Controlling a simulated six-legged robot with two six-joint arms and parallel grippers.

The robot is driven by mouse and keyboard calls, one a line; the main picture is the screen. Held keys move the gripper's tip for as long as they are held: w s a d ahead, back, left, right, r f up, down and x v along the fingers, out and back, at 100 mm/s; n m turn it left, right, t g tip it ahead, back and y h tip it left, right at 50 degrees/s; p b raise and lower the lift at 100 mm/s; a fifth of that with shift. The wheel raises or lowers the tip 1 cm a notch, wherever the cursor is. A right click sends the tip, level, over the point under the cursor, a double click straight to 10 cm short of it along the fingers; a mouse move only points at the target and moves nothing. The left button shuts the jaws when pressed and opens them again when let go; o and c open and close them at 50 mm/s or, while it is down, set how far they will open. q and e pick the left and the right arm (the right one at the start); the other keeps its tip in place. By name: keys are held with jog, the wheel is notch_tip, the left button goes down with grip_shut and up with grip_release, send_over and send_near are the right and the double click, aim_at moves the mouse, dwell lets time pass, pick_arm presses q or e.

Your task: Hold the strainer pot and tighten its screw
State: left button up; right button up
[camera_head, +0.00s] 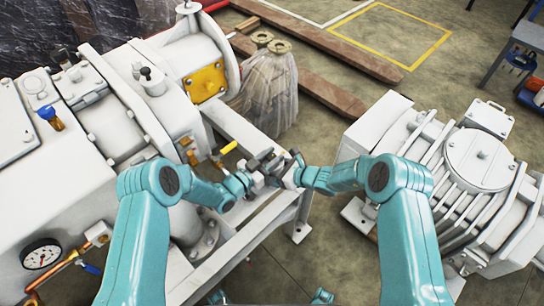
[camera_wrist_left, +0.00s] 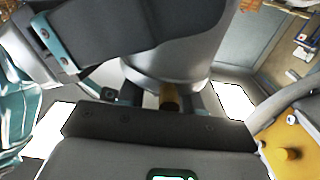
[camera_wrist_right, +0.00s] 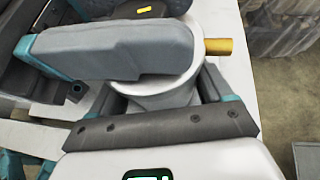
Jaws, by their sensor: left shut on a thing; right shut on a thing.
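The strainer pot is a pale grey round body in the left wrist view (camera_wrist_left: 175,65) and the right wrist view (camera_wrist_right: 158,98). A short brass stub (camera_wrist_right: 218,47) sticks out of its side. My left gripper (camera_head: 264,174) and right gripper (camera_head: 286,171) meet at the pot, both shut on it from opposite sides. In each wrist view the other gripper's grey finger crosses over the pot. The pot is mostly hidden by the grippers in the head view. I cannot tell which gripper is on its screw; the screw is hidden.
A large white pump (camera_head: 130,120) with a gauge (camera_head: 41,254) stands left. A ribbed white motor (camera_head: 470,190) stands right. A white frame (camera_head: 232,262) runs beneath the grippers.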

pick_arm(q)
jog(key=shift+r, duration=0.1)
jog(key=o, duration=1)
